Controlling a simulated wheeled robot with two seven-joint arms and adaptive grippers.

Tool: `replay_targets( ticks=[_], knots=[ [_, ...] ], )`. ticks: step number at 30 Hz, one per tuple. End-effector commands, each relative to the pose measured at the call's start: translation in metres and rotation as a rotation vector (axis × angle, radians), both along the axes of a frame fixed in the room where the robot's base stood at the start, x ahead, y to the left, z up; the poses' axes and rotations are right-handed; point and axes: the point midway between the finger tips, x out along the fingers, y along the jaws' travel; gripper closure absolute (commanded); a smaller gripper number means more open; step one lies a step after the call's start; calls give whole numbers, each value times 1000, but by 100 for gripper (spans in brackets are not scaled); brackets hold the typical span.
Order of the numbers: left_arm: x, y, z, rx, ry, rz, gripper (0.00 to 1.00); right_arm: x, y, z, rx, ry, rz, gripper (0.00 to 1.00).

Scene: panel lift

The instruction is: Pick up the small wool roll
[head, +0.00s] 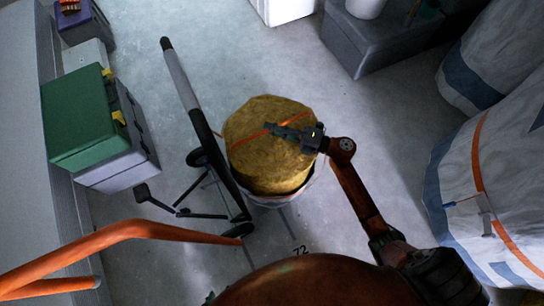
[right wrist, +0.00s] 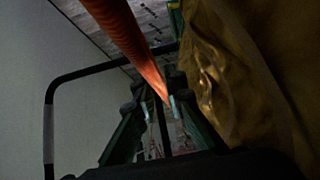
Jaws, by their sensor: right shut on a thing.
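The small wool roll (head: 262,167) is yellow-brown and stands upright in a white round tub (head: 272,201) on the floor, with an orange strap (head: 250,139) across its top. My right gripper (head: 274,129) lies over the top of the roll at the strap. In the right wrist view the orange strap (right wrist: 128,36) runs down between the fingers of the gripper (right wrist: 160,98), which are shut on it. The yellow side of the roll (right wrist: 262,70) fills the right of that view. My left gripper is not in view.
A wheeled stand with a long dark post (head: 192,95) is just left of the roll. Green and grey cases (head: 88,115) stand along the left wall. Orange bars (head: 120,236) cross the lower left. Large white bags (head: 490,150) fill the right.

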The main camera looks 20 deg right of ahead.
Motion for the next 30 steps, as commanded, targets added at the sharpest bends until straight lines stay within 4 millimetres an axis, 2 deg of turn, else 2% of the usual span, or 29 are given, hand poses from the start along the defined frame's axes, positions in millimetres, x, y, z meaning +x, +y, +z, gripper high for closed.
replay_targets(
  ticks=[18,19,30],
  knots=[
    [0,0,0,0,0,0,60,0,0,-1,-1,2,0,100],
    [0,0,0,0,0,0,60,2,0,7,6,-13,2,100],
    [-2,1,3,4,9,-3,60,1,0,11,5,-11,1,100]
  ],
)
